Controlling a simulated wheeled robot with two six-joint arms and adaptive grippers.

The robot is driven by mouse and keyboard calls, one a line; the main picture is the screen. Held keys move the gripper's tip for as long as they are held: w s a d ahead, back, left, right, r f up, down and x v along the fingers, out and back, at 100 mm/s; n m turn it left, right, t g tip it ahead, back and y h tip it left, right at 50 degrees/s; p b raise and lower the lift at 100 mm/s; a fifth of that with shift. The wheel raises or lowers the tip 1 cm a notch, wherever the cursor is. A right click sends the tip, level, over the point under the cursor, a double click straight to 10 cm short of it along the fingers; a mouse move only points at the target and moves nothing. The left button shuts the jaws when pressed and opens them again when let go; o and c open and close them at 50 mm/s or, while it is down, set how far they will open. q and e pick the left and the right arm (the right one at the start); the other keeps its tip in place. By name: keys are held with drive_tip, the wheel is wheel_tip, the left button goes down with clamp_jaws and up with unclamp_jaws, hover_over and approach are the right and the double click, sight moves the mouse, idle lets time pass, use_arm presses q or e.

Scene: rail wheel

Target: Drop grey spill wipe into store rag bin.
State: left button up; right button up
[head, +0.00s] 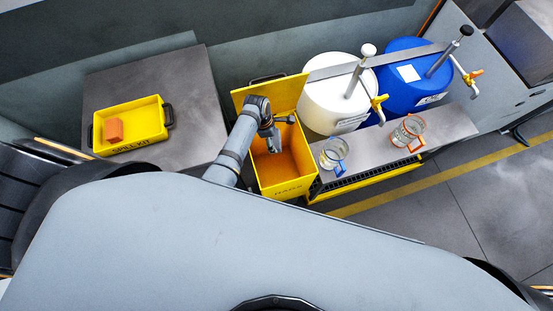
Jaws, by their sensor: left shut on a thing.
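The rag bin (300,186) is a yellow box marked RAGS, standing on the floor in the middle of the head view with its lid (262,94) raised at the back. My left arm reaches in from the left, and its gripper (272,132) is over the bin's opening, pointing down. The gripper is shut on a small grey thing, seemingly the grey wipe (276,147), which shows against the orange inside of the bin. Its exact height over the bin floor is hard to tell. My right gripper is not in view.
A yellow spill kit tray (143,142) with an orange block (114,130) lies on the grey table (195,95) at left. Right of the bin, a white drum (325,95) and a blue drum (408,92) stand behind a ledge with two jugs (334,152) (408,130).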

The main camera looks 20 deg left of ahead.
use_arm(q)
drive_tip(key=o, duration=0.9)
drive_tip(key=shift+w, duration=0.1)
drive_tip(key=shift+c, duration=0.2)
wheel_tip(320, 180, up, 12)
drive_tip(key=s+a, duration=0.1)
drive_tip(key=a, duration=0.1)
drive_tip(key=shift+f, duration=0.15)
drive_tip(key=shift+a+f, duration=0.1)
